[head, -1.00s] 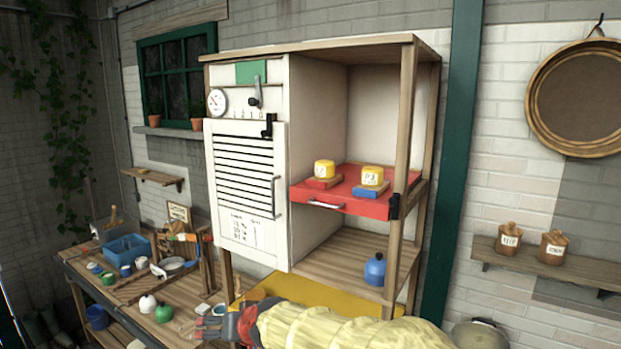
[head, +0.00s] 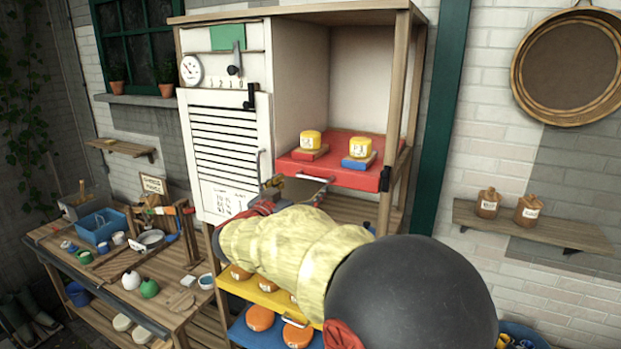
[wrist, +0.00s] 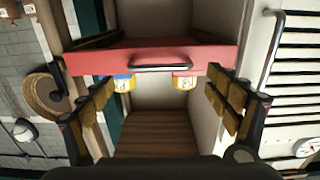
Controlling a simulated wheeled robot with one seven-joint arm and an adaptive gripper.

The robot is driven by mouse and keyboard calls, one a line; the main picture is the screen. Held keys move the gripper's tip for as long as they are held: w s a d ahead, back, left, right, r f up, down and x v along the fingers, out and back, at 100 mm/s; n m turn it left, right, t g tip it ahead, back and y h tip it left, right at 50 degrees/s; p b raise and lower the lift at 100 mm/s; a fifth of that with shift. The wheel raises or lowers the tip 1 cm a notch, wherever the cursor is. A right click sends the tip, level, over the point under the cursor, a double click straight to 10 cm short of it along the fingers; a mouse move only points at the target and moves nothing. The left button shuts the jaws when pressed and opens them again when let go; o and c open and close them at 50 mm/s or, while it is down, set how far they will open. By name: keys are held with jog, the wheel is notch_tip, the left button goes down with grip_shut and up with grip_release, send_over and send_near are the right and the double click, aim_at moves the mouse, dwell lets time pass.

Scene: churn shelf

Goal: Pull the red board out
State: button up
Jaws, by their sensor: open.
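The red board (head: 340,174) lies flat in the open right bay of the cabinet, with a grey bar handle on its front edge. In the wrist view, which looks upside down, the board (wrist: 90,64) and its handle (wrist: 160,67) lie straight ahead. In the head view my arm partly hides the gripper (head: 292,190).
A slatted white door (head: 228,150) with its own handle is just left of the bay. A wooden post and black latch (head: 385,178) stand at the board's right. Below are a yellow shelf and a blue shelf (head: 255,338) with several orange items. A cluttered workbench (head: 190,295) is at left.

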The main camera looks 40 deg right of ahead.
aim_at(311, 178)
jog(key=x, duration=0.6)
jog(key=shift+d+p, duration=0.2)
jog(key=shift+p, duration=0.2)
jog(key=shift+c, duration=1)
jog(key=c, duration=1.1)
jog(key=shift+c, duration=0.3)
